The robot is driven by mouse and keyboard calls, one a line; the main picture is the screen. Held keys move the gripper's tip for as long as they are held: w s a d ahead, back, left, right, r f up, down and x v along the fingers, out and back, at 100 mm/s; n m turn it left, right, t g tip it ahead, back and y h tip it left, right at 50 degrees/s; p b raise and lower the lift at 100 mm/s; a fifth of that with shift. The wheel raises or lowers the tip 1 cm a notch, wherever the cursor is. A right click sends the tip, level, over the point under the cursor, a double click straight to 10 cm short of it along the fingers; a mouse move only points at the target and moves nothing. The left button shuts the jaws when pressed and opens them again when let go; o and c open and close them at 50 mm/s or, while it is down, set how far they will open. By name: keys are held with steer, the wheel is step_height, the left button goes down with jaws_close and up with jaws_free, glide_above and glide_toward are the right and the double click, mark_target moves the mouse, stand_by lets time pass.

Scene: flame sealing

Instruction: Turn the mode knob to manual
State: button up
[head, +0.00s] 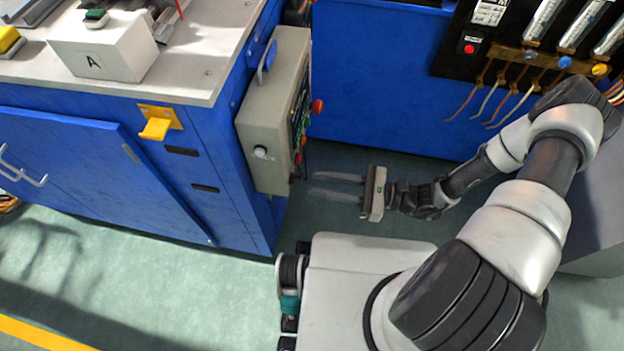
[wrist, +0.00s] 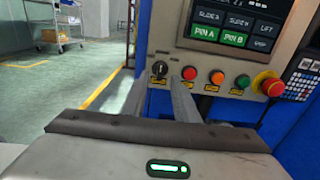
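The mode knob (wrist: 159,69) is a small black round knob at the left end of the button row on the control panel, seen in the wrist view. Its setting is too small to read. My gripper (head: 315,184) is open and empty, pointing left at the lower part of the grey control box (head: 268,115), with a small gap to it. In the wrist view, the fingers of my gripper (wrist: 154,88) reach toward the panel, one on each side below the knob. They appear not to touch it.
Right of the knob are a red button (wrist: 189,74), an orange button (wrist: 217,78), a green button (wrist: 242,81) and a red emergency stop (wrist: 268,85). A screen (wrist: 235,25) is above. A blue cabinet (head: 380,90) stands behind my arm.

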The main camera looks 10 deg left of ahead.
steer(key=s+d+p, duration=0.1)
steer(key=d, duration=1.3)
steer(key=s+r+n+t+h+p, duration=0.1)
steer(key=r+n+h+p, duration=0.5)
steer(key=r, duration=1.4)
steer(key=s+d+r+n+t+h+p, duration=0.1)
steer(key=r+n+h+p, duration=0.5)
steer(key=r, duration=1.5)
steer(key=s+d+r+n+t+h+p, duration=0.1)
steer(key=s+r+n+t+h+p, duration=0.1)
steer(key=r+n+h+p, duration=0.4)
step_height(320, 180, up, 14)
steer(key=s+p, duration=0.1)
steer(key=p, duration=0.4)
steer(key=shift+r+n, duration=0.25)
steer(key=shift+n, duration=0.15)
